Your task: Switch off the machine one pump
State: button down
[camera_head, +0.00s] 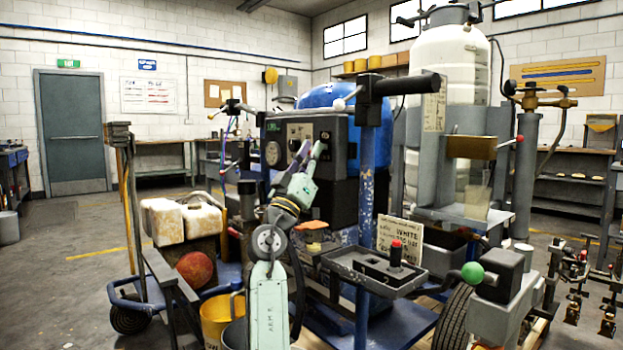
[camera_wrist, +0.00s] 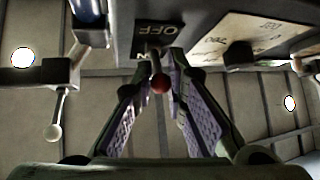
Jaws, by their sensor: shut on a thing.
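The dark control box (camera_head: 330,165) of the machine stands at the middle of the head view, with a gauge and a small green display on its front. In the wrist view, a small switch lever with a red ball tip (camera_wrist: 159,85) sticks out beneath an "OFF" label (camera_wrist: 158,30). My gripper (camera_head: 309,152) reaches up to the box's front. In the wrist view its two purple-padded fingers (camera_wrist: 162,66) stand either side of the lever and close in around its stem near the panel. The red tip shows between them.
A white-knobbed lever (camera_wrist: 54,130) hangs left of my fingers in the wrist view. A blue post (camera_head: 367,190) and a small tray with a red-topped stick (camera_head: 396,250) stand right of my arm. A yellow bucket (camera_head: 215,318) sits low at left.

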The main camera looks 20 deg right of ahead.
jog(key=shift+w+f+t+b, duration=0.1)
jog(key=shift+f+t+b, duration=0.3)
jog(key=shift+b, duration=0.55)
jog(key=shift+r+n+t+b, duration=0.15)
jog(key=shift+n+t+b, duration=0.15)
jog(key=shift+n+b, duration=0.3)
jog(key=c, duration=1.6)
grip_release()
jog(key=shift+d, duration=0.1)
jog(key=v, duration=1.2)
